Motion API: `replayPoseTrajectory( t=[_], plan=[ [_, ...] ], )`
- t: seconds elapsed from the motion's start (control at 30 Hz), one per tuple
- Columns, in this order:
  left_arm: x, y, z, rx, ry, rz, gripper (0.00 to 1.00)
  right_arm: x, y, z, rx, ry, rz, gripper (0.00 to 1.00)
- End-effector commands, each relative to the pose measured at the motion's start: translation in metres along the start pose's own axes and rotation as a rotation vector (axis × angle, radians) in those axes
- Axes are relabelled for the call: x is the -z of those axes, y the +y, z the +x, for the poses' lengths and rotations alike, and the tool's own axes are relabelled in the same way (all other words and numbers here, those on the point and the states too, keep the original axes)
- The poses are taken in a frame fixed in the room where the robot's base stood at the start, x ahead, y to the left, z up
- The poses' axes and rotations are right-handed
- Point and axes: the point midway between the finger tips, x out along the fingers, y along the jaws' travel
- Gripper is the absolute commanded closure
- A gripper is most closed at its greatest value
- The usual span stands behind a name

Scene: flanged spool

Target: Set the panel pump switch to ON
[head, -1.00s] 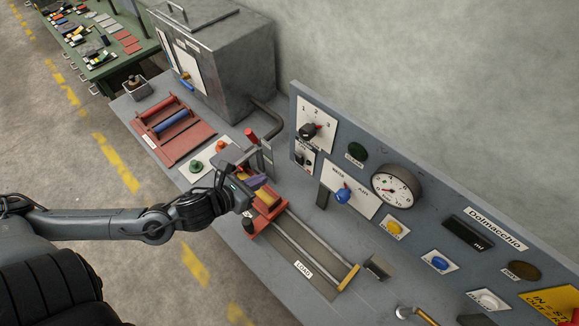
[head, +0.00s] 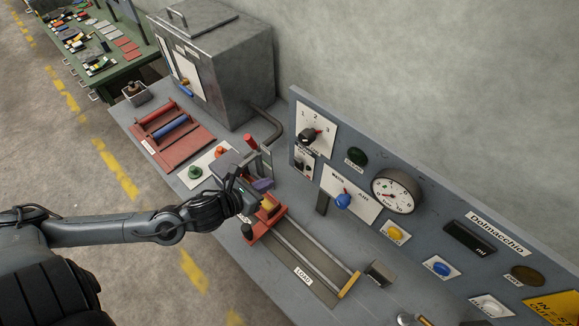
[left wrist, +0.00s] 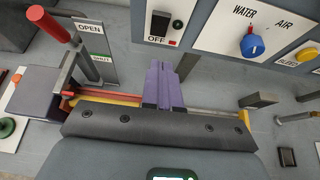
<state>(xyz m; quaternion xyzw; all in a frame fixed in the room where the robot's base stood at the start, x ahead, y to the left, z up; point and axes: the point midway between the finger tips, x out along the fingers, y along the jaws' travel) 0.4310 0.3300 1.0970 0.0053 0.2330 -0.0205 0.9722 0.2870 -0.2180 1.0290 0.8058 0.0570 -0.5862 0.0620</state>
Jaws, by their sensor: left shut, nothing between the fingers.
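The pump switch appears to be the small black toggle on a white plate (head: 303,163), low at the panel's left end, below a 1-2-3 selector. In the left wrist view a black toggle (left wrist: 160,22) shows at the top, with OFF printed below it and the plate's upper part cut off. I cannot tell its lever position clearly. My left gripper (head: 263,184) is over the red and yellow carriage, in front of the panel and apart from the switch. Its purple fingers (left wrist: 164,82) are shut together and empty, pointing towards the panel below the switch. My right gripper is not in view.
A blue WATER/AIR knob (head: 343,200) and a gauge (head: 397,190) are right of the switch. A red-topped upright lever (left wrist: 52,24) with an OPEN/SHUT plate (left wrist: 92,50) stands left of the fingers. The LOAD rails (head: 315,252) run below the panel.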

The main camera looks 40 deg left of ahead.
Motion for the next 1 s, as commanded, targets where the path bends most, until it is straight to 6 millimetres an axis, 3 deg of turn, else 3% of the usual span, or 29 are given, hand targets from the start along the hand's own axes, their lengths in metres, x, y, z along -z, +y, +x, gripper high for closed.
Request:
replayPoseTrajectory(
  t=[0.47, 0.7, 1.0],
  plan=[
    [-0.002, 0.000, 0.072, 0.000, -0.002, -0.004, 1.00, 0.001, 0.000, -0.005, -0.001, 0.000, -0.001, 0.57],
    [-0.022, 0.000, 0.090, -0.001, -0.001, -0.002, 1.00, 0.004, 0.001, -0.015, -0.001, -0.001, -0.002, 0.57],
    [-0.028, 0.000, 0.099, -0.001, 0.001, 0.000, 1.00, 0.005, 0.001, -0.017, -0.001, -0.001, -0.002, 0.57]
  ],
)
